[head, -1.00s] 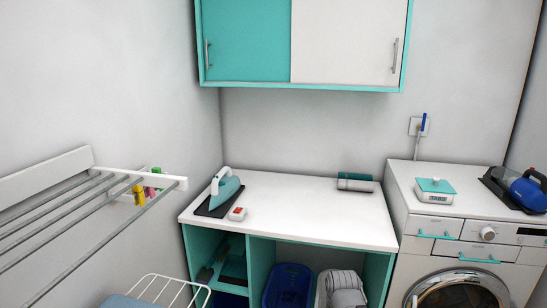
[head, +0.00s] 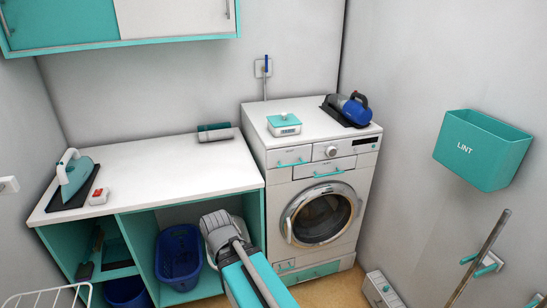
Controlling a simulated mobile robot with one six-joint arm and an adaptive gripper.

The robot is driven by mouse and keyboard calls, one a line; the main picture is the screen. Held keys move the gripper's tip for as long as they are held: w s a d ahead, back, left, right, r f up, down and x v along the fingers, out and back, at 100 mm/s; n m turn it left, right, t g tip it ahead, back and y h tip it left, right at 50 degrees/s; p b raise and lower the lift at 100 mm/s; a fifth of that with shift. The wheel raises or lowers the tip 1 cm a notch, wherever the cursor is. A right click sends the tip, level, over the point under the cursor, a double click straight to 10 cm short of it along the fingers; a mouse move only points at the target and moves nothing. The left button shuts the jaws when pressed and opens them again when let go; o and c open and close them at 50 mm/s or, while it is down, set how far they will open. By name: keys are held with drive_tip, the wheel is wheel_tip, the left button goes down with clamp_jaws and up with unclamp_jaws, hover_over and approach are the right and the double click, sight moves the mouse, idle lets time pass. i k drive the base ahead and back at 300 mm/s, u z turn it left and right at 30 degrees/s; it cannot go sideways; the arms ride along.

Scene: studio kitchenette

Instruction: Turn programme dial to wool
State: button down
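The programme dial (head: 332,152) is a small round pale knob on the front panel of the white washing machine (head: 273,215). It sits between the teal-handled drawer (head: 290,157) and the dark display (head: 364,142). The dial's pointer and programme marks are too small to read. The round door (head: 320,215) below is closed. I cannot make out my gripper in this view, and nothing is touching the dial.
A teal scale (head: 284,124) and a blue appliance (head: 353,110) stand on the washer. The counter (head: 160,170) to its left holds an iron (head: 74,174). A lint bin (head: 484,150) hangs on the right wall.

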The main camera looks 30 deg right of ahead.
sight(330, 152)
drive_tip(key=z, duration=1.25)
